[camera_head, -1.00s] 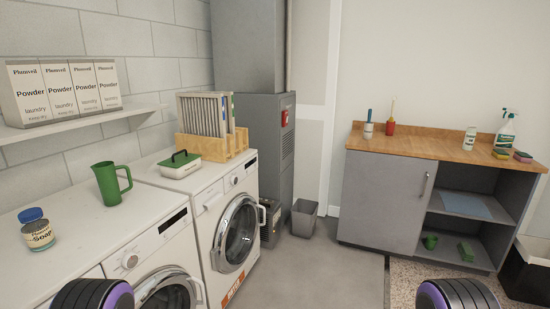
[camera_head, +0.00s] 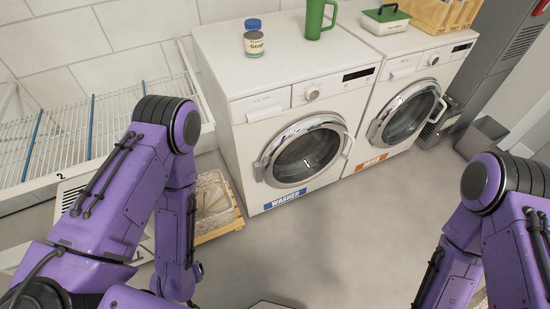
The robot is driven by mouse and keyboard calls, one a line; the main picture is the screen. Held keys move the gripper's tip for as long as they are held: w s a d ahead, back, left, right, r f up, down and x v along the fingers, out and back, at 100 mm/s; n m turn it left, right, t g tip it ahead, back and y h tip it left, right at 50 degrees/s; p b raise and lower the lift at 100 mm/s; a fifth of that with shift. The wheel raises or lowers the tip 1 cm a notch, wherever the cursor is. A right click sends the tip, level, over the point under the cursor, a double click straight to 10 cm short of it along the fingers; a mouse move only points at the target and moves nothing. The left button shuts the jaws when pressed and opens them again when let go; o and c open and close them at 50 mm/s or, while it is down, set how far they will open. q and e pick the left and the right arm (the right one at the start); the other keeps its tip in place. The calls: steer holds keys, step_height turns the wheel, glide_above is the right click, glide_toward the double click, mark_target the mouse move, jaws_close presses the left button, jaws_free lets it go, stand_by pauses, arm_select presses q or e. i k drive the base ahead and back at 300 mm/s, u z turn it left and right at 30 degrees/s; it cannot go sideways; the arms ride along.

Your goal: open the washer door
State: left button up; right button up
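The washer (camera_head: 335,109) is a white front-loader with a blue WASHER label (camera_head: 285,199) at its foot, standing near the middle of the view. Its round door (camera_head: 306,156) has dark glass and a chrome rim and looks shut. A curved handle bar shows on the door's right side, and a small fitting sits on its left side. My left arm comes down at the left and my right arm at the lower right. Both are apart from the washer in the picture. Neither gripper's fingers are in view.
The dryer (camera_head: 396,140), with an orange label, stands right of the washer. A soap jar (camera_head: 254,40) and green jug (camera_head: 318,18) sit on the washer top. A wire rack (camera_head: 60,146) and a low wooden-edged tray (camera_head: 233,216) lie left. Floor before the machines is clear.

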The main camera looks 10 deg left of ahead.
mark_target(265, 170)
steer(key=u, duration=0.1)
steer(key=k, duration=1.2)
steer(key=z, duration=0.7)
steer(key=i, duration=0.4)
steer(key=z, duration=0.85)
steer(key=i, duration=1.55)
steer(key=u, duration=1.1)
steer(key=i, duration=0.5)
steer(key=u, duration=0.5)
